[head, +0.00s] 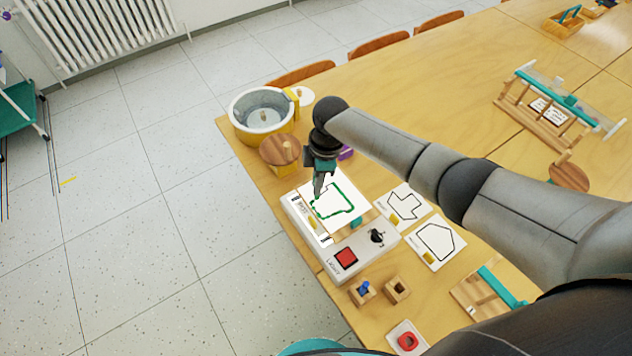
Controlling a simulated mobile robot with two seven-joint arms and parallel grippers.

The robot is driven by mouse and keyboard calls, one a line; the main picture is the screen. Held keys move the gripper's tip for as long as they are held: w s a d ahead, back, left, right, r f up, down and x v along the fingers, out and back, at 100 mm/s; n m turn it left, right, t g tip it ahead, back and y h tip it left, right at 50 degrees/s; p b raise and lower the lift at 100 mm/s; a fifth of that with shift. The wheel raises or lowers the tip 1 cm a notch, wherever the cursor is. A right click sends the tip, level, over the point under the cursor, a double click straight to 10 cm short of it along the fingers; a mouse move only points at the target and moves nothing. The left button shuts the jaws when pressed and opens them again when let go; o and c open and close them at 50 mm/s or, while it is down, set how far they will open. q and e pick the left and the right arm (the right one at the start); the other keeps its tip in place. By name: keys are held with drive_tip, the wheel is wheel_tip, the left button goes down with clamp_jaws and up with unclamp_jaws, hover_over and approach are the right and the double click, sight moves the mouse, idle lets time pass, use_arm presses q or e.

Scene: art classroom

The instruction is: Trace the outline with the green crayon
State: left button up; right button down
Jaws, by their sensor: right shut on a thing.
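A white sheet (338,194) with a drawn outline lies on a white box (307,225) near the table's left edge. Thick green covers at least the right and lower parts of the outline (350,208); the gripper partly hides its upper left. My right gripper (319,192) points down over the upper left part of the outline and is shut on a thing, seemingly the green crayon. The crayon is too small and hidden to make out, and I cannot tell whether its tip touches the sheet. My left gripper is not in view.
Two cards with black outlines (404,205) (437,242) lie to the right. Small wooden holders (397,289) are nearer. A round tub (263,112) and wooden-lidded pot stand behind.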

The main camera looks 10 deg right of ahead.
drive_tip(key=shift+w+d, duration=0.1)
idle(0.3)
drive_tip(key=shift+w+d, duration=0.1)
drive_tip(key=shift+d, duration=0.15)
drive_tip(key=shift+w+d, duration=0.35)
drive_tip(key=shift+d, duration=0.25)
drive_tip(key=shift+w+d, duration=0.3)
drive_tip(key=shift+d, duration=0.3)
idle(1.2)
drive_tip(key=shift+w+b, duration=0.1)
drive_tip(key=shift+b, duration=0.3)
drive_tip(key=shift+w+f, duration=0.1)
drive_tip(key=shift+w, duration=0.1)
drive_tip(key=shift+w+d+b, duration=0.1)
drive_tip(key=shift+w+b, duration=0.2)
drive_tip(key=shift+b, duration=0.1)
idle(0.5)
